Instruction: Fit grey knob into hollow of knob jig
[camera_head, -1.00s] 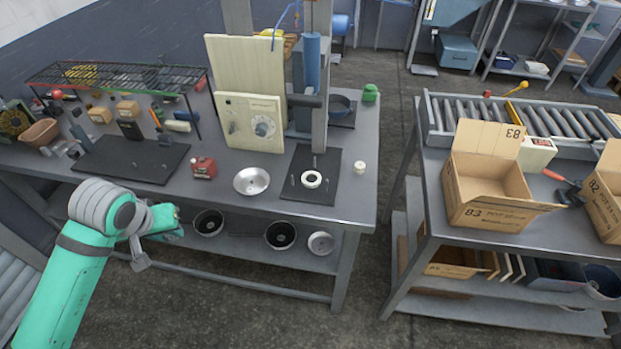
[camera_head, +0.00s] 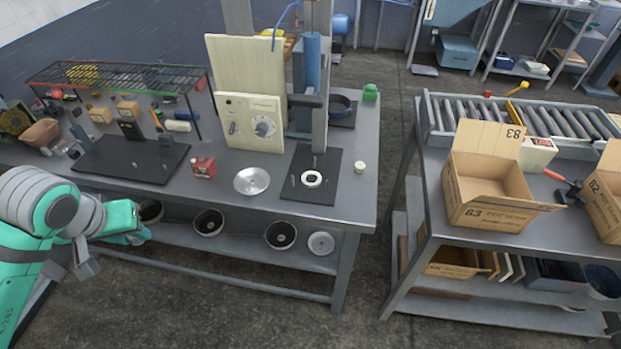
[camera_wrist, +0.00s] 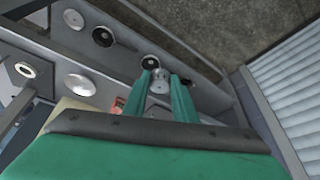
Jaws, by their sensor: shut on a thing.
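My gripper (camera_wrist: 168,90) is shut on a small light-grey round thing, which looks like the grey knob (camera_wrist: 159,84), seen between the fingertips in the wrist view. In the head view my gripper (camera_head: 138,236) is at the lower left, in front of the bench's front edge, and the knob cannot be made out there. A white ring with a dark hollow, which looks like the knob jig (camera_head: 311,186), lies on a black plate below the press column. It also shows at the left of the wrist view (camera_wrist: 25,76). The gripper is well apart from it.
A shallow metal pan (camera_head: 252,181) and a red block (camera_head: 203,167) stand on the bench between gripper and ring. A small cream piece (camera_head: 359,167) lies right of the plate. Dark pans (camera_head: 280,235) sit on the lower shelf. A wire rack (camera_head: 118,76) stands at the back left.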

